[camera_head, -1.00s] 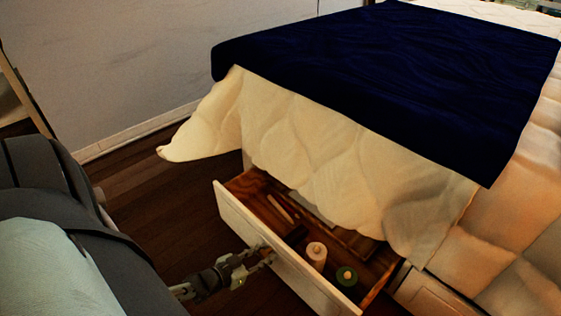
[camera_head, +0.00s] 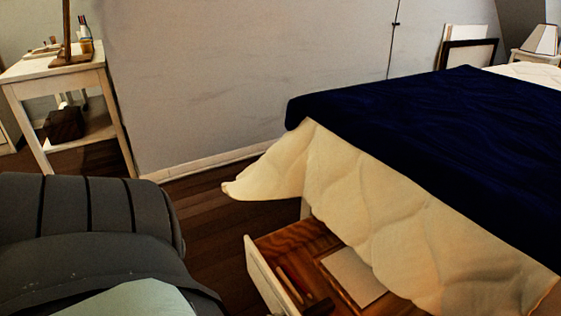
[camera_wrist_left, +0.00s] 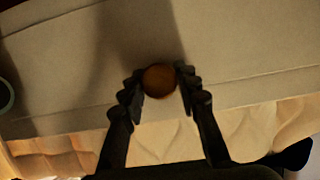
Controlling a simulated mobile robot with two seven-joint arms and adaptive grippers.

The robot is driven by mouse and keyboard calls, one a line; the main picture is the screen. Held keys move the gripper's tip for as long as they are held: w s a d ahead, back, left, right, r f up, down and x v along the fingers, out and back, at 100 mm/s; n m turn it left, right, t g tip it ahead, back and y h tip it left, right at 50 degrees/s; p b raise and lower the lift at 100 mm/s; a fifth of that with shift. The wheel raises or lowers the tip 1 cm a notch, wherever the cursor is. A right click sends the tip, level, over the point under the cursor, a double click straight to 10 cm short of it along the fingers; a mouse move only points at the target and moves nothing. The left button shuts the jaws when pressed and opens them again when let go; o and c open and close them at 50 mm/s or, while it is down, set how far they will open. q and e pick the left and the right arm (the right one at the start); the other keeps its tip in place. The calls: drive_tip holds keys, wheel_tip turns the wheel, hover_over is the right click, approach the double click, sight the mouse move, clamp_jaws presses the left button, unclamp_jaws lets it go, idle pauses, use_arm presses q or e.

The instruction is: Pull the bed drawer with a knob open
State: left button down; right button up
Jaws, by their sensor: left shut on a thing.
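The bed drawer (camera_head: 264,275) stands pulled out from under the bed at the bottom of the head view, with its wooden inside and some contents showing. Its pale front (camera_wrist_left: 230,50) fills much of the left wrist view. A round brown knob (camera_wrist_left: 159,80) sits on that front. My left gripper (camera_wrist_left: 160,84) is shut on the knob, one finger on each side. In the head view the gripper is below the frame, apart from perhaps a small bit at the bottom edge. My right gripper is in neither view.
The bed carries a dark blue blanket (camera_head: 430,130) over a cream quilt (camera_head: 380,220) that hangs above the drawer. A flat pale item (camera_head: 352,275) and thin sticks lie in the drawer. A white side table (camera_head: 60,78) stands at the left. Dark wooden floor (camera_head: 205,215) is clear between.

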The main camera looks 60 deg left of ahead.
use_arm(q)
drive_tip(key=c, duration=1.1)
unclamp_jaws()
drive_tip(key=shift+c, duration=0.2)
drive_tip(key=v, duration=1.2)
